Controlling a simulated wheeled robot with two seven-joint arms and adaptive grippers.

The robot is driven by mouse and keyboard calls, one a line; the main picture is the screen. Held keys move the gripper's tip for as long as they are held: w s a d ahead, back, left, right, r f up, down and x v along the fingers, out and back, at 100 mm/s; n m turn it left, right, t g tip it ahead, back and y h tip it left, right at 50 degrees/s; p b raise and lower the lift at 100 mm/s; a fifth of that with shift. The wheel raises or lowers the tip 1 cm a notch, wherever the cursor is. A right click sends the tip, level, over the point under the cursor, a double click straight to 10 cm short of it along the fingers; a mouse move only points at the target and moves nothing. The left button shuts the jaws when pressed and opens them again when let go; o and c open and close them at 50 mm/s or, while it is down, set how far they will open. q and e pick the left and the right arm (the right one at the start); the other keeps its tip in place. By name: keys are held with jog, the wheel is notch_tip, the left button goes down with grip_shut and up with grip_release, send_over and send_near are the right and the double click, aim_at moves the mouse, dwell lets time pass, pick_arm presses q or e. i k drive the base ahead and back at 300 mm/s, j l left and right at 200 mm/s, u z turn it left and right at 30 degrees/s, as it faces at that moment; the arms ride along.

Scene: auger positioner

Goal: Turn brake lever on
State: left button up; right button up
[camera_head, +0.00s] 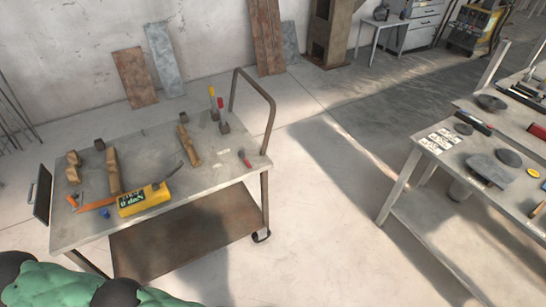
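Two upright levers stand at the back right of a metal cart (85,228). One has a yellow handle (211,91) and the other a red handle (221,103), each on a small dark base. Which of them, if either, is the brake lever cannot be told from this view. A caster wheel (261,236) shows under the cart's right front corner; its details are too small to read. Neither of my grippers shows in the head view.
A second table (399,187) with discs and tools stands right. Clear floor (330,220) lies between them.

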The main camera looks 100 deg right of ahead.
aim_at(241, 154)
jog(key=z, duration=3.25)
